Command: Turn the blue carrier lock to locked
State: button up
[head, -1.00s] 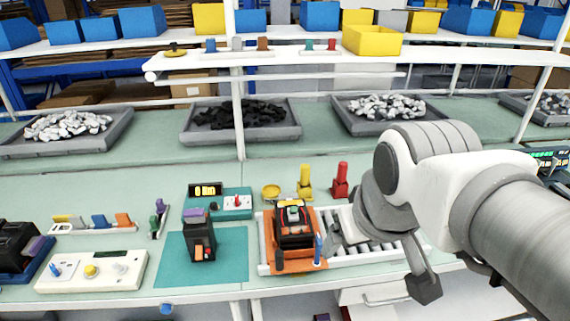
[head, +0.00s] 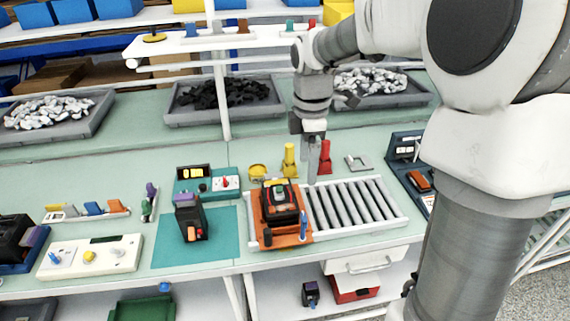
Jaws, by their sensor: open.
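The blue carrier lock (head: 303,219) is a small upright blue lever at the front right corner of the orange carrier (head: 268,238). The carrier sits at the left end of the roller conveyor and holds a black breaker (head: 280,205). I cannot read the lock's marked position at this size. My gripper (head: 318,178) points down above the back of the rollers, behind and slightly right of the lock and apart from it. It is open, with nothing visible between its fingers.
Bare rollers (head: 350,204) lie right of the carrier. A yellow (head: 289,162) and a red (head: 326,158) upright tool stand behind, close to my gripper. Another black breaker (head: 189,220) stands on the teal mat (head: 223,245) at left. A shelf (head: 240,45) runs above the bench.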

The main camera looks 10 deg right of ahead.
aim_at(304, 216)
notch_tip(304, 216, down, 18)
jog(key=shift+w+r+b, duration=0.1)
jog(key=shift+r+b, duration=0.1)
jog(key=shift+b, duration=0.4)
grip_shut()
dwell(0.3)
